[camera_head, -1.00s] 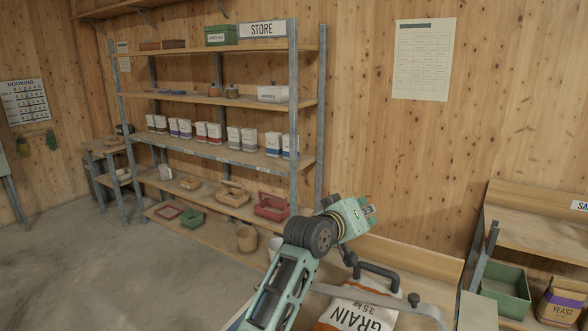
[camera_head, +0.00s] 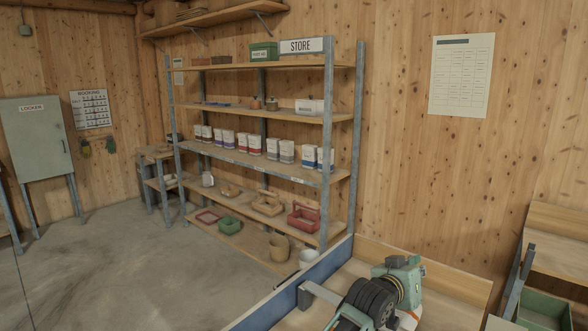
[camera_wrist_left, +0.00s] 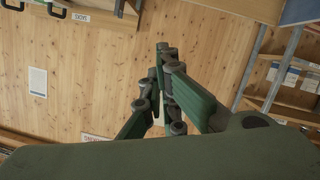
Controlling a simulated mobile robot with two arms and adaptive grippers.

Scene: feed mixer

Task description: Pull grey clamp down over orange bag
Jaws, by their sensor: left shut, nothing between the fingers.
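My left gripper (camera_head: 398,264) is at the bottom right of the head view, above the bench. Its teal wrist and black joint hide much of what lies behind. In the left wrist view its fingers (camera_wrist_left: 163,62) are shut with nothing between them. A grey metal strip, apparently part of the clamp (camera_head: 321,293), shows left of my arm. The clamp's dark handle is not visible. Only a small pale and orange patch of the bag (camera_head: 408,319) shows beside my wrist at the bottom edge. I cannot tell how clamp and bag meet. My right gripper is not in view.
The bench (camera_head: 345,270) has a raised wooden back and a blue left edge. A store shelf (camera_head: 335,118) with several boxes stands behind it. A green bin (camera_head: 543,308) is at the lower right. The concrete floor at left is open.

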